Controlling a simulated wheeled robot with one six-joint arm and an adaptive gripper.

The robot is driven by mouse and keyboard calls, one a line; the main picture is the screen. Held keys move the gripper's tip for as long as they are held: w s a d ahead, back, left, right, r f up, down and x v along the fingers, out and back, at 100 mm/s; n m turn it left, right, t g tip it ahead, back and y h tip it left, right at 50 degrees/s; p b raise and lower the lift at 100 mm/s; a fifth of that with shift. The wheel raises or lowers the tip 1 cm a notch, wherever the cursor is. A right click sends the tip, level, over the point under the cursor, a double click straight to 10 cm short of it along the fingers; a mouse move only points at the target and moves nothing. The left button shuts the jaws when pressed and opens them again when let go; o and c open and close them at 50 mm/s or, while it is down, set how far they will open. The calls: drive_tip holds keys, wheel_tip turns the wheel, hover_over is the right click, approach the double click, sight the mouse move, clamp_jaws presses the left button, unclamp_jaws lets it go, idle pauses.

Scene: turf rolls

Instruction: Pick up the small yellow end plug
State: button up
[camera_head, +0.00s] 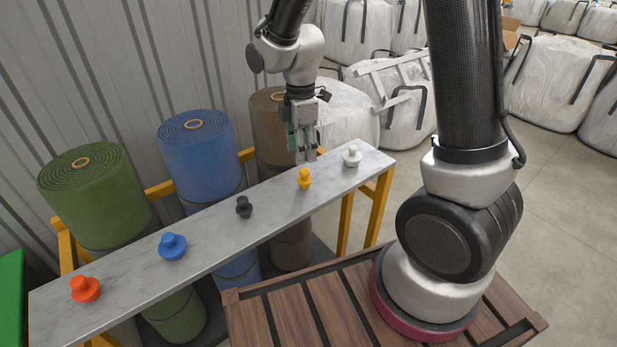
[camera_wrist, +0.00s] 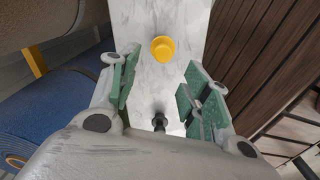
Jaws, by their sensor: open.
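The small yellow end plug (camera_head: 304,179) stands upright on the grey bench top, between the black plug and the white plug. My gripper (camera_head: 306,157) is above the bench close to the yellow plug, pointing down. In the wrist view the yellow plug (camera_wrist: 163,48) lies beyond the fingertips, roughly in line with the gap between the green finger pads. My gripper (camera_wrist: 155,88) is open and empty, and nothing touches the plug. The wrist view also shows a black plug (camera_wrist: 159,121) nearer the palm.
The narrow bench (camera_head: 210,218) also holds a red plug (camera_head: 85,289), a blue plug (camera_head: 172,246), the black plug (camera_head: 244,207) and a white plug (camera_head: 352,155). Green (camera_head: 95,195), blue (camera_head: 200,155) and brown turf rolls (camera_head: 271,128) stand behind it. White bulk bags (camera_head: 556,82) fill the back.

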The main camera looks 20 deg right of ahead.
sight(304, 171)
drive_tip(key=f, duration=0.7)
drive_tip(key=shift+s+d+f, duration=0.15)
drive_tip(key=shift+d+f, duration=0.1)
drive_tip(key=shift+f, duration=0.15)
drive_tip(key=shift+c, duration=0.4)
drive_tip(key=c, duration=0.9)
